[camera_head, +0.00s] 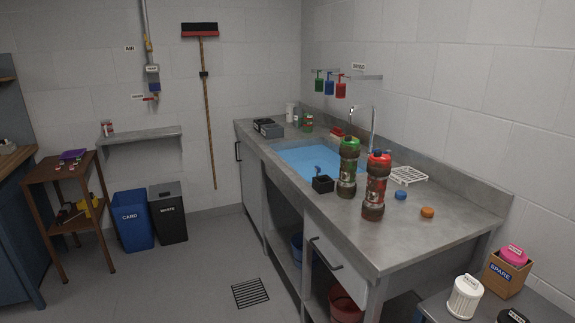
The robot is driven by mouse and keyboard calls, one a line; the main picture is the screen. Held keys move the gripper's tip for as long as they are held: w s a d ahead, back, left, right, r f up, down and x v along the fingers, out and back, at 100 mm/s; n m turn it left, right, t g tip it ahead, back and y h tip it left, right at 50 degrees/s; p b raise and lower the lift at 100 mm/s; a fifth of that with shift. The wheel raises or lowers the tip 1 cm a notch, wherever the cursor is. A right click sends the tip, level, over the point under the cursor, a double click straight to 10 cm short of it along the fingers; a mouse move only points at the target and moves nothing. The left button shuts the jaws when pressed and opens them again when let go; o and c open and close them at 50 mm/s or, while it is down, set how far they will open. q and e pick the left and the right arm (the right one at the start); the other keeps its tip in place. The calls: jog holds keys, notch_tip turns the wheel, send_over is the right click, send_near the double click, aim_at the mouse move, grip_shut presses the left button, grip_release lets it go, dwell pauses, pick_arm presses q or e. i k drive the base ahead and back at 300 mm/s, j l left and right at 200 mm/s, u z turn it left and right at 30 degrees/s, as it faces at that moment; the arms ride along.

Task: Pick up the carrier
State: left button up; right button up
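Nothing in the camera_head view is labelled as a carrier, and I cannot tell for sure which thing it is. A dark grey, box-like holder (268,129) sits at the far end of the metal counter (420,238). A small black open box (322,184) stands near the sink's front corner. A white wire rack (409,175) lies at the back of the counter, right of the faucet. Neither of my grippers is in view.
A green-topped bottle (348,168) and a red-topped bottle (376,187) stand upright beside the blue sink (306,160). Blue (400,195) and orange (427,212) caps lie nearby. A brown shelf stand (64,187) and bins (133,220) are left; floor between is open.

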aim_at(346, 186)
jog(key=i+j+z, duration=0.3)
jog(key=j, duration=0.25)
jog(key=i+j+z, duration=0.1)
jog(key=i+j, duration=0.2)
jog(key=i+j+z, duration=0.15)
jog(key=j, duration=0.2)
jog(key=i+j+z, duration=0.15)
jog(key=j, duration=0.2)
jog(key=i+j+z, duration=0.15)
jog(key=j, duration=0.2)
